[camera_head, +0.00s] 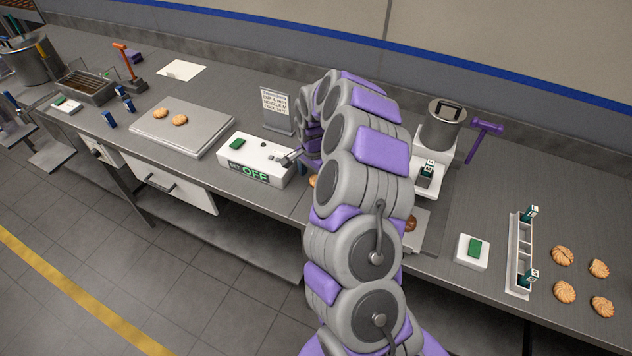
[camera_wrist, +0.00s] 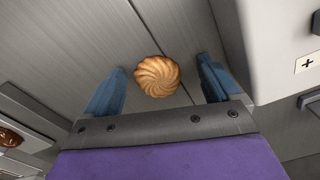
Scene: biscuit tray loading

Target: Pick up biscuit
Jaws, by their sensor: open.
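A round, golden, swirl-ridged biscuit (camera_wrist: 157,76) lies on the grey counter in the wrist view. My gripper (camera_wrist: 160,66) is open, with one blue finger on each side of the biscuit and a visible gap on both sides. I cannot tell how far the fingertips are above the counter. In the head view, only an edge of a biscuit (camera_head: 312,181) shows beside my arm, right of the white box reading OFF. My arm hides the gripper there.
The white box (camera_head: 240,165) stands close to my gripper; a white housing marked "+" (camera_wrist: 307,63) fills the wrist view's right. Two biscuits lie on a pale board (camera_head: 205,132); several more biscuits (camera_head: 563,256) lie far right by a slotted rack (camera_head: 512,262). A dark-topped item (camera_wrist: 10,137) sits left.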

